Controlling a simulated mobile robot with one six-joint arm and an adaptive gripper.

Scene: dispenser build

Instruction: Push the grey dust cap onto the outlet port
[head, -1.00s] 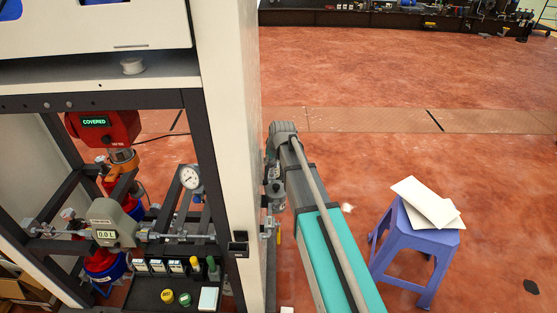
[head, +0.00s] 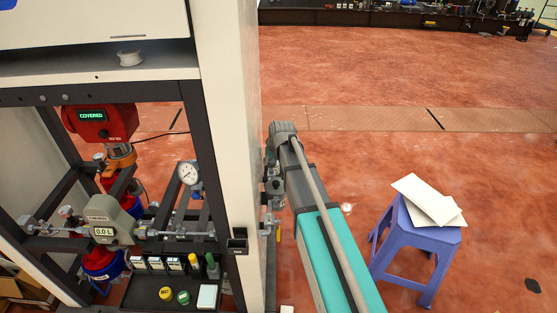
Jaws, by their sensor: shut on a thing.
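My arm reaches up along the right side of the rack's white post, and my gripper (head: 273,190) shows small and partly hidden at the post's right edge. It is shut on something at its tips. The grey dust cap cannot be made out clearly there, as post and wrist cover much of it. A small metal fitting (head: 268,223) sticks out of the post just below my gripper; it may be the outlet port, and I cannot tell if the cap touches it.
The white post (head: 228,130) stands close on the arm's left. Inside the rack are a grey flow meter (head: 104,222), a round gauge (head: 188,174) and a black tray (head: 150,302) with yellow and green caps. A purple stool (head: 415,245) with boards stands right; the floor behind is clear.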

